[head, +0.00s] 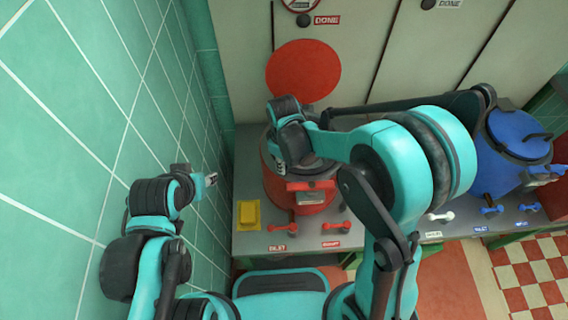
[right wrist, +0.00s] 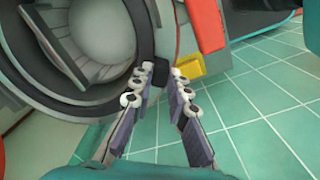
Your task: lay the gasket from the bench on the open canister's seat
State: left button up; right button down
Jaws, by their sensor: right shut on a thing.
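The red canister (head: 300,203) stands open on the grey bench, with my right arm partly over it. My right gripper (right wrist: 162,76) is shut on a small black tab on the edge of a dark ring, which I take to be the gasket (right wrist: 40,85). The ring lies around or just over the canister's round mouth, whose grey inside shows in the right wrist view. I cannot tell whether it touches the seat. In the head view the right gripper is over the canister's top. My left gripper (head: 211,180) is beside the tiled wall, away from the canister; its fingers are too small to judge.
A red round disc (head: 303,70) stands behind the canister. A yellow block (head: 249,215) lies on the bench at left. Red handles (head: 283,228) line the front edge. A blue canister (head: 512,150) stands at right. The green tiled wall (head: 90,110) is close on the left.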

jog(key=c, duration=1.4)
grip_release()
notch_tip(320, 180, up, 12)
jog(key=s+d+m+t+b, duration=0.1)
jog(key=s+d+m+t, duration=0.6)
jog(key=s+d+m, duration=0.3)
jog(key=s+d, duration=0.1)
jog(key=d, duration=0.3)
jog(key=shift+d+r+m+b, duration=0.25)
jog(key=shift+d+m+b, duration=0.05)
jog(key=shift+m+b, duration=0.1)
